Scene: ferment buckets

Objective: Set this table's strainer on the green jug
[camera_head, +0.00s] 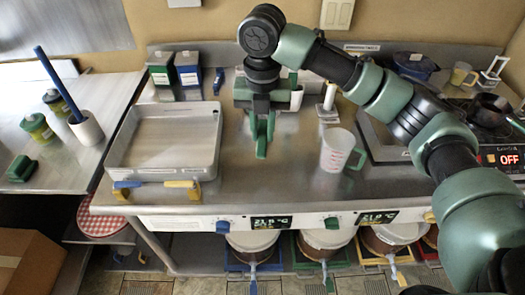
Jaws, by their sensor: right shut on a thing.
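The green jug (338,151) is a clear measuring jug with red marks and a green handle. It stands upright on the steel counter, right of the middle. My right gripper (262,137) points down over the counter between the tray and the jug, to the left of the jug and apart from it. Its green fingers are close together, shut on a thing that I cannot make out. I cannot pick out the strainer for certain in this view. My left gripper is not in view.
A large steel tray (117,151) fills the counter's left part. A white cylinder on a base (329,97) stands behind the jug. A hot plate (507,158) with a dark pan (488,110) is at right. Bare counter (270,180) lies in front.

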